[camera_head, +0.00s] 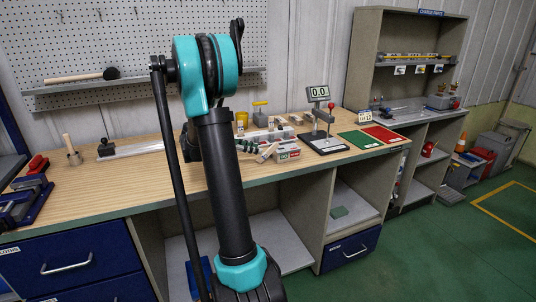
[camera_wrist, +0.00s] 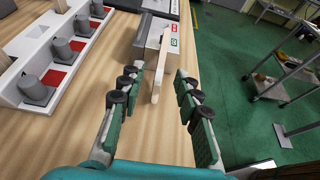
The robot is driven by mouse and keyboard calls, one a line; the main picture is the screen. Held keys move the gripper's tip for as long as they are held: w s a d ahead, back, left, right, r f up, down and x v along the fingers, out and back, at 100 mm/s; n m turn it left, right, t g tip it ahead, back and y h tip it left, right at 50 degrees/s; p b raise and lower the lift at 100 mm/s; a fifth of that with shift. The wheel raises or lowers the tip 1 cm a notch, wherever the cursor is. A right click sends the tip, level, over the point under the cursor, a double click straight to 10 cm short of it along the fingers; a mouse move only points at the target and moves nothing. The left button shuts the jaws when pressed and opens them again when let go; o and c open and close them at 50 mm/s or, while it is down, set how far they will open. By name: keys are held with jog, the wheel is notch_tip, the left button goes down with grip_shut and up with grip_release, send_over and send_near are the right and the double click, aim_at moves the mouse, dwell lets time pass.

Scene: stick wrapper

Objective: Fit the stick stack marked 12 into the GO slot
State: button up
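A pale wooden stick stack (camera_wrist: 160,70) stands out ahead of my gripper in the wrist view, close against a white box. It also shows in the head view (camera_head: 266,152). I cannot read a 12 on it. The white box (camera_head: 288,154) carries small red and green labels; it shows in the wrist view too (camera_wrist: 152,38). I cannot read GO or make out the slot clearly. My gripper (camera_wrist: 156,78) is open, with black and green fingers on either side of the stick's near end and gaps visible beside it. In the head view my arm hides part of the bench.
A gauge stand (camera_head: 325,140), a green mat (camera_head: 360,139) and a red mat (camera_head: 385,134) are right of the box. The bench's front edge is close.

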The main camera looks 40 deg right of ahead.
aim_at(263, 154)
jog(key=x, duration=0.4)
jog(key=shift+s+d+f, duration=0.15)
jog(key=shift+s+d, duration=0.05)
jog(key=shift+d, duration=0.05)
jog(key=shift+c, duration=0.3)
grip_shut()
